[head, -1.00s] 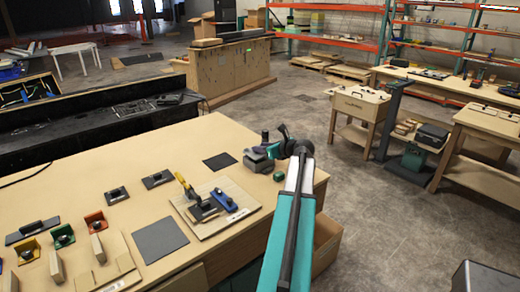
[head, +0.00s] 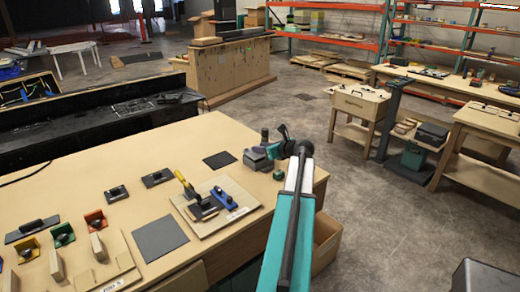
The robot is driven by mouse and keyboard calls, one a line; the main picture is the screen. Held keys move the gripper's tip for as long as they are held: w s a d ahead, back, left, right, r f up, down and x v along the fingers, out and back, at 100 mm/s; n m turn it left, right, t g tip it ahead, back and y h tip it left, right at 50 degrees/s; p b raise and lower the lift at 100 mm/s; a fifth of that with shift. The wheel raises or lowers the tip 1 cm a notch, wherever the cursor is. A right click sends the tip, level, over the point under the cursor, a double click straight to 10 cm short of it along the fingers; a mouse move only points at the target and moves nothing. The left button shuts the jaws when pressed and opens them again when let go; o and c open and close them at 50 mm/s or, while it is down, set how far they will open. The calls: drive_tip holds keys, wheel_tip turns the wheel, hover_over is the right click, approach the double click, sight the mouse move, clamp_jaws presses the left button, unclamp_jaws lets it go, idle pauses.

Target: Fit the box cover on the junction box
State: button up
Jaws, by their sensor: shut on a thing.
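My gripper (head: 268,149) is small in the head view, at the far right corner of the wooden bench, low over its top. It is shut on a grey, box-shaped piece (head: 256,158), which looks like the box cover. My wrist and the gripper's own body hide part of it. I cannot tell whether the piece touches anything beneath it, and I cannot make out the junction box separately from it. The fingertips are too small to see clearly.
The wooden bench (head: 120,185) holds a board (head: 240,211) with a yellow-handled tool and a blue part, dark flat mats (head: 160,238), and red, green and yellow blocks at left. A small green round thing (head: 279,175) lies near the bench's right edge.

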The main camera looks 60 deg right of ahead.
drive_tip(key=shift+f, duration=0.6)
idle(1.0)
drive_tip(key=o, duration=1.2)
drive_tip(key=b+v, duration=0.3)
drive_tip(key=v, duration=1.1)
drive_tip(key=shift+f, duration=0.1)
